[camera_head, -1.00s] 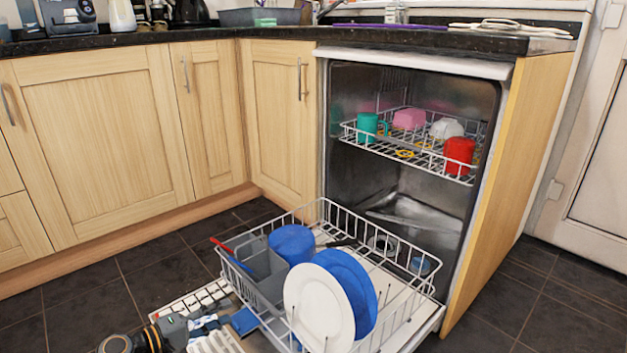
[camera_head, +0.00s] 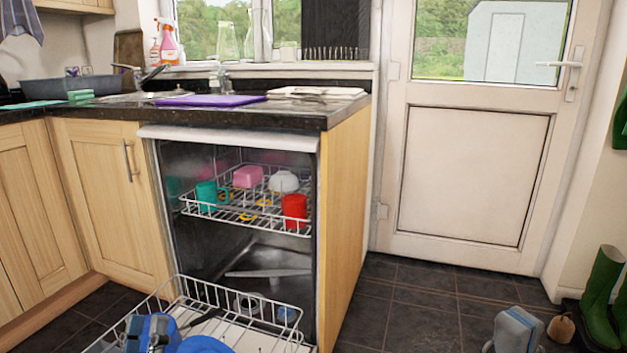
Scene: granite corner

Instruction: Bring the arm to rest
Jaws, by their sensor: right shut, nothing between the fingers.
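My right gripper (camera_head: 515,330), with grey-blue fingers, shows at the bottom right edge over the dark floor. It is shut and empty, and the rest of that arm is below the frame. My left gripper (camera_head: 157,340) seems to show only as a small grey and blue part at the bottom left, in front of a blue cup or bowl in the lower rack. I cannot tell its finger state or whether it touches anything.
The open dishwasher's lower rack (camera_head: 205,288) is pulled out at the bottom left. The upper rack (camera_head: 250,215) holds a teal mug (camera_head: 206,196) and a red mug (camera_head: 294,210). Green boots (camera_head: 603,295) stand at the right.

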